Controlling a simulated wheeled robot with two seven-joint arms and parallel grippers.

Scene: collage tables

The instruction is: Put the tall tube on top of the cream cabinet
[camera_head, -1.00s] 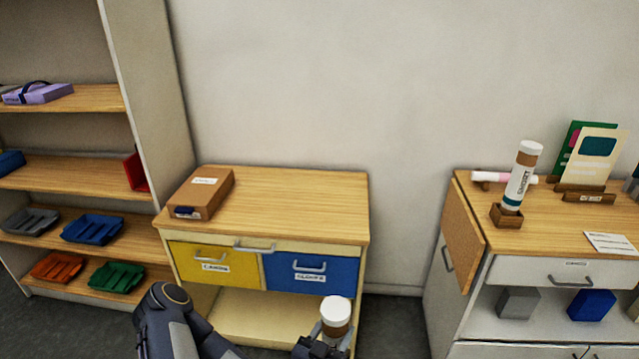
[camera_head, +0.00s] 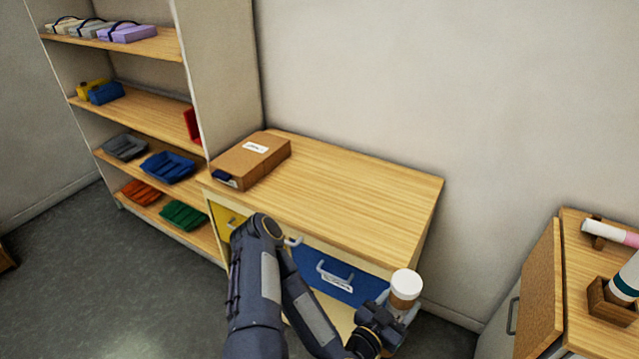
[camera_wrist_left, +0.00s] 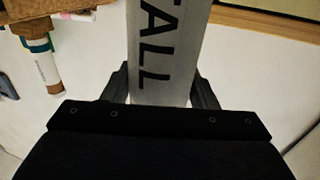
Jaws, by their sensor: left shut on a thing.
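My left gripper (camera_head: 392,312) is shut on the tall tube (camera_head: 404,291), which has a white cap over a brown band and stands roughly upright. In the left wrist view the tube (camera_wrist_left: 162,50), grey with the label TALL, sits between the two fingers. Its lower part is hidden by the gripper in the head view. The tube is in front of the cabinet's right front corner, apart from the top. My right gripper is not in view.
A brown box (camera_head: 252,160) lies on the cabinet top's left end; the middle and right are clear. A shelf unit (camera_head: 228,80) with trays stands at left. A second table (camera_head: 585,330) at right holds a shorter tube (camera_head: 626,278) in a wooden holder.

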